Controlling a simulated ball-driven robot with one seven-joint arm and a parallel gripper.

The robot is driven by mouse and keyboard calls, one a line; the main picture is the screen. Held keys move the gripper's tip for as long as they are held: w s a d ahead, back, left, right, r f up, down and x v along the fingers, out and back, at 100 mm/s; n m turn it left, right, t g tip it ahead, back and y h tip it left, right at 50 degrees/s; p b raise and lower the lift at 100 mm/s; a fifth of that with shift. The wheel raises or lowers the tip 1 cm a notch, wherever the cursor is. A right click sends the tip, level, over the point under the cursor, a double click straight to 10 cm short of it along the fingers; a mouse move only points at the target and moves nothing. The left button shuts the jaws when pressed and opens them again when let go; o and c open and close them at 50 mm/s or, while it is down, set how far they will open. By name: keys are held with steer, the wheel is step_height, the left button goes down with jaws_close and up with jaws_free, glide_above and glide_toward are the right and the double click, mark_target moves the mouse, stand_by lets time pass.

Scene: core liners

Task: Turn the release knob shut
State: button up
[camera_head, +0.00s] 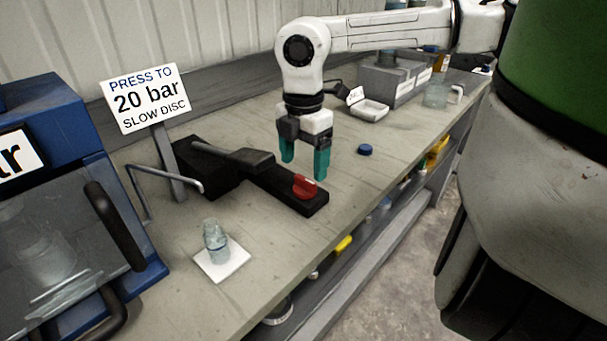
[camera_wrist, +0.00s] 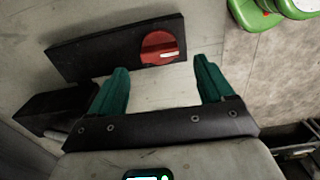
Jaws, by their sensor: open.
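The release knob (camera_head: 305,186) is a red round knob with a white mark, at the near right end of a black base (camera_head: 282,190) on the bench. In the wrist view the knob (camera_wrist: 160,48) lies just ahead of the fingertips, and its white mark runs roughly sideways. My gripper (camera_head: 304,172) is open and points down, with teal fingers above and beside the base, just behind the knob. In the wrist view my gripper (camera_wrist: 162,78) has nothing between its fingers, and the knob is apart from both.
A sign on a post (camera_head: 149,98) reads "PRESS TO 20 bar SLOW DISC". A small bottle (camera_head: 215,238) stands on a white square (camera_head: 222,262). A blue machine (camera_head: 60,180) is at the left. A blue cap (camera_head: 365,149) lies to the right of my gripper. Bench around the knob's right is clear.

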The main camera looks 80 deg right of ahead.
mark_target(303, 180)
steer(key=shift+r, duration=2.75)
